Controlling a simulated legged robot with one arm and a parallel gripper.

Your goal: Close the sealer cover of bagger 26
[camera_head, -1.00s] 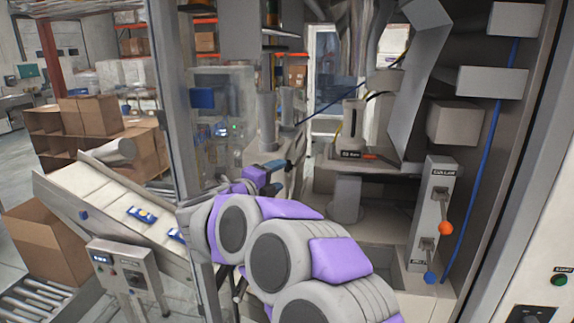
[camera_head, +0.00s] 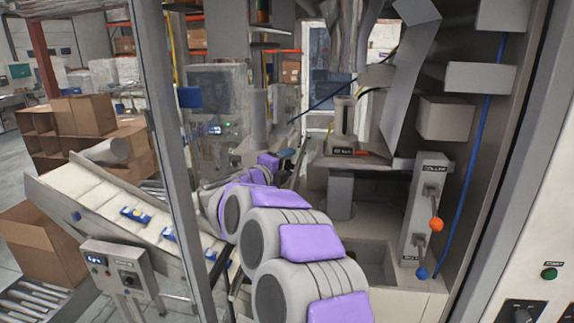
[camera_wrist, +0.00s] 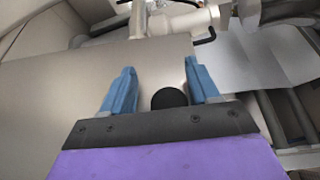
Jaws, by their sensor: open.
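My gripper (camera_wrist: 160,78) is open in the wrist view, with its two blue fingers apart. A round black knob-like part (camera_wrist: 169,98) shows between the fingers, near their base; I cannot tell whether it touches them. Beyond it lies a smooth beige-grey panel (camera_wrist: 60,75); I cannot tell whether this is the sealer cover. A pale bar-shaped fitting crosses above the fingertips. In the head view my purple and grey arm reaches into the bagger, and the gripper end (camera_head: 284,162) is small and partly hidden by the arm. No number 26 is readable.
A lever panel (camera_head: 427,205) with orange and blue knobs stands right of my arm. A grey upright post (camera_head: 165,130) and a sloped conveyor (camera_head: 100,205) with blue packets are on the left. A control box (camera_head: 120,268) stands below the conveyor.

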